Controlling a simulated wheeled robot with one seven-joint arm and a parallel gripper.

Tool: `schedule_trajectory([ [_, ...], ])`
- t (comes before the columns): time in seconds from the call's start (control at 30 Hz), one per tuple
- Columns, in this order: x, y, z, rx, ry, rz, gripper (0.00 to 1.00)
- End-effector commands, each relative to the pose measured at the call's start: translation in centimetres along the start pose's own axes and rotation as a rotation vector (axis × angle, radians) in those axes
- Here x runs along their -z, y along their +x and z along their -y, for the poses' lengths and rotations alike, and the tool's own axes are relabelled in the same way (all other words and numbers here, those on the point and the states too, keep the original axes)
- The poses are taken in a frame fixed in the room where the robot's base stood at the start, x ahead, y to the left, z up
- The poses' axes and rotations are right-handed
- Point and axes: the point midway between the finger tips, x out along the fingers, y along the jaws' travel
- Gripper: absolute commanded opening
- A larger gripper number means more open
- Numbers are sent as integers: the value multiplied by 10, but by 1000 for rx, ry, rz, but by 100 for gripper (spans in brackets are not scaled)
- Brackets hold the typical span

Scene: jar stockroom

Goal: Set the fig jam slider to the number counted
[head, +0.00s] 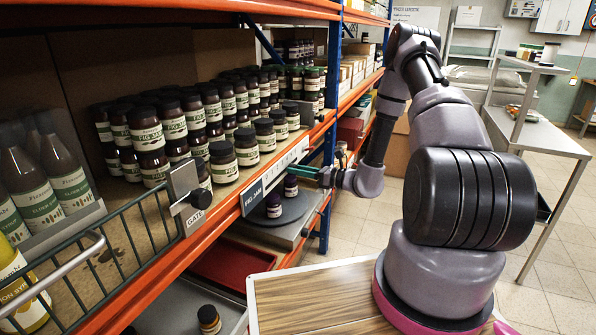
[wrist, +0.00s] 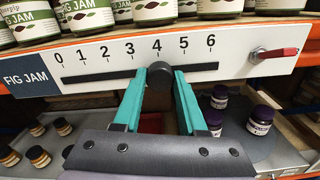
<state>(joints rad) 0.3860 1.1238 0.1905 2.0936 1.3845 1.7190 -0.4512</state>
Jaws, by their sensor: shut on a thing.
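The fig jam slider scale (wrist: 120,58) is a white strip on the shelf edge, numbered 0 to 6 over a dark slot, with a "FIG JAM" label (wrist: 26,75) at its left. The round black slider knob (wrist: 160,75) appears below the 4. My gripper (wrist: 158,82), with teal fingers, is shut on the knob, one finger on each side. In the head view my gripper (head: 326,176) reaches the strip from the right. Fig jam jars (head: 147,128) stand stacked and in rows on the shelf above; those at the back are partly hidden.
A red-handled lever (wrist: 274,52) sits right of the scale. A wire gate (head: 120,250) closes the shelf front at left, beside bottles of elder syrup (head: 65,180). Small jars (wrist: 262,120) stand on the lower level. A grey table (head: 535,135) stands at right, with open floor around it.

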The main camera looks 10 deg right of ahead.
Motion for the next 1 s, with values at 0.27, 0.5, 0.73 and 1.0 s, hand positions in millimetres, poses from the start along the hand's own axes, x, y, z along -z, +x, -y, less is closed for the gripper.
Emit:
schedule_trajectory([
  [0.27,0,0,0,1,0,0,0],
  [0.5,0,0,0,1,0,0,0],
  [0.73,-3,0,14,3,-3,2,0],
  [1.0,-13,0,65,2,-3,1,0],
])
